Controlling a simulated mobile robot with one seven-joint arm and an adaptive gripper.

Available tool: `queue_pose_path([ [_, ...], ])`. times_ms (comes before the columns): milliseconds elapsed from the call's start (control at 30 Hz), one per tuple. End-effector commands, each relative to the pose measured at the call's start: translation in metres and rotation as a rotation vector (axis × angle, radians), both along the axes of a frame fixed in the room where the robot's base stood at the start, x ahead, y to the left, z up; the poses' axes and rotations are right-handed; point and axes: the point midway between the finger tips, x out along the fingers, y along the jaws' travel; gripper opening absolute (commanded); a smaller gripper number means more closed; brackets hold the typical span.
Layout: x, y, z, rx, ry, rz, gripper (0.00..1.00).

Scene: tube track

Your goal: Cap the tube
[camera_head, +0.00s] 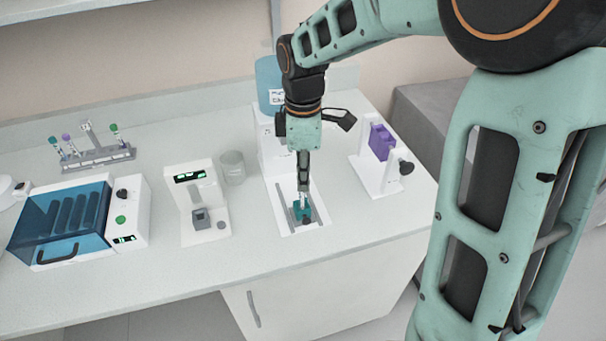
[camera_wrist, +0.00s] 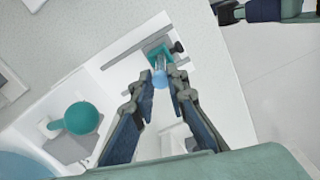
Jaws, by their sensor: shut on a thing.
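My gripper (camera_head: 303,188) points down over the white station at the right of the bench. Its fingers (camera_wrist: 162,88) are closed around a pale, clear tube (camera_wrist: 160,77), seen nearly end-on in the wrist view. The tube's lower part (camera_head: 303,199) shows below the fingertips in the head view. A teal clamp-like holder (camera_head: 304,213) is just beneath; it also shows beyond the tube in the wrist view (camera_wrist: 157,52). I cannot tell how deep the tube sits in it. A teal round piece (camera_wrist: 80,118), possibly a cap, is at left in the wrist view, apart from my fingers.
A blue cylinder (camera_head: 268,75) tops the station behind my gripper. A stand with a purple block (camera_head: 381,142) is to the right. A small display device (camera_head: 195,197), a clear beaker (camera_head: 232,167), a tube rack (camera_head: 98,158) and a blue-lidded machine (camera_head: 62,220) are to the left.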

Motion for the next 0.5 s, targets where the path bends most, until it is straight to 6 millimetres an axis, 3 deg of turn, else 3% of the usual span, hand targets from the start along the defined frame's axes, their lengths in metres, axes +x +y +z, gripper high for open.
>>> queue_pose_path([
  [500, -0.0002, -0.0001, -0.0044, 0.000, 0.001, 0.000, 0.07],
])
